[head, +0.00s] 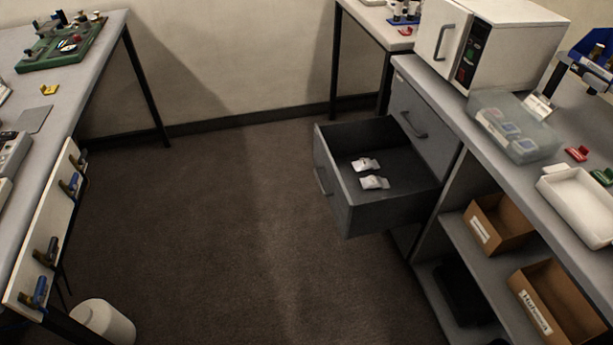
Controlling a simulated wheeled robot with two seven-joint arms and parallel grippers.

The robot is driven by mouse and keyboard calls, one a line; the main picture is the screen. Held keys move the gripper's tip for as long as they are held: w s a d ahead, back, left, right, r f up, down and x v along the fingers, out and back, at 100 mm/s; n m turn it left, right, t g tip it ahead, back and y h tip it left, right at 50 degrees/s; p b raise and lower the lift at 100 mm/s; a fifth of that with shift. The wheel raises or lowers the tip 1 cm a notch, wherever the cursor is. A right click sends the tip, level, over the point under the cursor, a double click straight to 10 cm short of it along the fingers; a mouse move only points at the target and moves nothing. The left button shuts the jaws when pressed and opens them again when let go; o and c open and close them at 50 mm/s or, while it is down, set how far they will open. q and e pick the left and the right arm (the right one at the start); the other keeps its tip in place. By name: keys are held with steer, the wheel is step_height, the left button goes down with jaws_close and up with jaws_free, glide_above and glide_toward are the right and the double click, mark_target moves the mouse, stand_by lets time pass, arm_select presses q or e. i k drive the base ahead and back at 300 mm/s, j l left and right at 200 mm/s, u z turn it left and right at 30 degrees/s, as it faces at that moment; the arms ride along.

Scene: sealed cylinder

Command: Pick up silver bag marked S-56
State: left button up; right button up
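Two small silver-white bags lie flat in an open grey drawer (335,178) at the right middle of the head view. The farther bag (366,164) lies just behind the nearer bag (374,182). Both have dark marks on them, but the print is too small to read, so I cannot tell which is S-56. The drawer is pulled out from under the right-hand counter, and nothing covers the bags. Neither of my grippers shows in the view.
The right counter holds a white oven-like box (520,45), a clear bin (515,128) and a white tray (580,205). Cardboard boxes (500,222) stand on the shelf below. A workbench (95,50) runs along the left. The floor (220,220) between is clear.

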mark_target(363, 163)
steer(key=i+j+z, duration=0.85)
steer(key=j, duration=0.25)
